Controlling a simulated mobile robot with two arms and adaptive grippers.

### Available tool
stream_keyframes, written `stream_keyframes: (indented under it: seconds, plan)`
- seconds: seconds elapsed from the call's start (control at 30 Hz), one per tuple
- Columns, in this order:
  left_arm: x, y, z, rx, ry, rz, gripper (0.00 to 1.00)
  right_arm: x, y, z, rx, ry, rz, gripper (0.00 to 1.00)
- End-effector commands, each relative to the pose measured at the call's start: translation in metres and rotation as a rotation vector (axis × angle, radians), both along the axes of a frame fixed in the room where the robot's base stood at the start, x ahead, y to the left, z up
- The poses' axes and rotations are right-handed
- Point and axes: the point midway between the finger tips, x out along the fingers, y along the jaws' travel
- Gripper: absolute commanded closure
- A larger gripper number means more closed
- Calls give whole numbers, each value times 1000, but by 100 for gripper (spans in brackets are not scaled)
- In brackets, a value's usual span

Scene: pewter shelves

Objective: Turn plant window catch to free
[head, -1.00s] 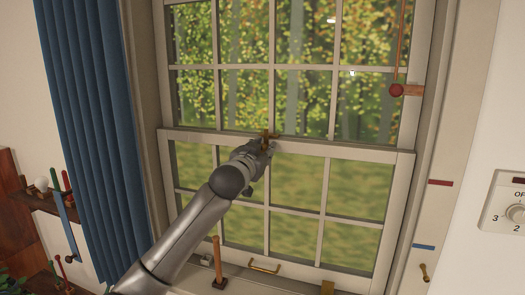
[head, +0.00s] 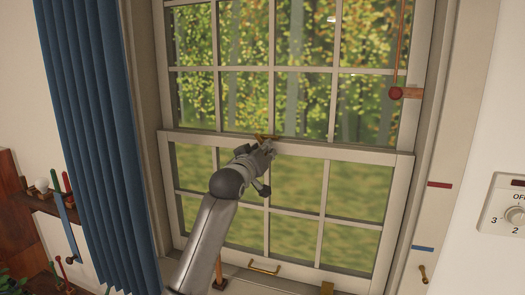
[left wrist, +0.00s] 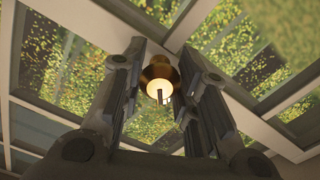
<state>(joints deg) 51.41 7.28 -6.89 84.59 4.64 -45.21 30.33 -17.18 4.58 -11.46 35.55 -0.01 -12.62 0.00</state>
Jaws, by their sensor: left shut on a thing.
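The brass window catch (head: 264,136) sits on the meeting rail (head: 345,149) in the middle of the sash window. In the head view, its visible part lies along the rail, and my left gripper (head: 267,147) covers the rest. In the left wrist view, the round brass catch (left wrist: 158,72) with a thin lever shows between the two fingers of my left gripper (left wrist: 162,85). The left gripper is shut on the catch. Its exact contact is hard to see. My right gripper is not in view.
A blue curtain (head: 90,140) hangs left of the window. A brass sash handle (head: 264,266) is on the bottom rail. A red ball (head: 396,93) hangs by a wooden block at right. A dial (head: 515,214) is on the right wall.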

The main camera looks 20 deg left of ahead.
Motion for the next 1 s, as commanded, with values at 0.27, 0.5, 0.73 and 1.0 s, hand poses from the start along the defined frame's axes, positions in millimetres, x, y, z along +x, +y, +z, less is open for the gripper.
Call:
stream_keyframes:
  seconds: [0.27,0.5,0.73,1.0]
  plan:
    - [0,-1,2,-267,12,-1,96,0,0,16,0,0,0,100]
    - [0,-1,2,-493,21,-1,96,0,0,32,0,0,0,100]
    - [0,-1,2,-682,26,1,96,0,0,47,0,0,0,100]
    - [0,0,1,-834,30,2,96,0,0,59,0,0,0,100]
